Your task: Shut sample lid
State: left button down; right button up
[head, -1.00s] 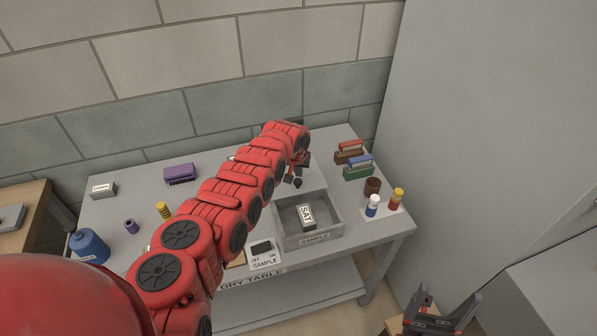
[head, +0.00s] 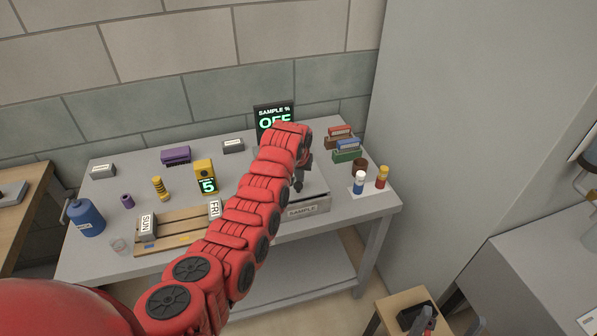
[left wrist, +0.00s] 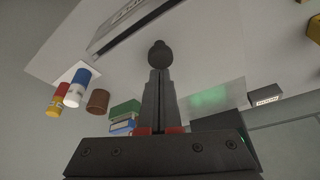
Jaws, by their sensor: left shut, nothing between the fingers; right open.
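The grey sample box labelled SAMPLE (head: 303,210) stands at the table's front right. Its flat grey lid (head: 316,180) lies over it in the head view. In the left wrist view the lid (left wrist: 215,65) is a broad pale plate with a dark round knob (left wrist: 160,52). A narrow dark slit shows between the lid and the box's front wall (left wrist: 135,22). My left gripper (head: 299,185) is shut and empty, low over the lid, its fingertips (left wrist: 160,72) right at the knob; touching cannot be told. My right gripper (head: 451,321) is open at the bottom edge, partly cut off.
Right of the box are white-blue and red-yellow bottles (head: 359,183), a brown cup (head: 360,167) and colored brick-like holders (head: 347,154). A wooden rack (head: 180,229) with SUN and FRI blocks lies left.

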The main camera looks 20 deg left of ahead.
pick_arm(q)
jog(key=shift+s+d+p, duration=0.4)
jog(key=shift+s+p, duration=0.1)
jog(key=shift+s, duration=0.1)
jog(key=shift+s+d+f, duration=0.1)
jog(key=shift+s, duration=0.05)
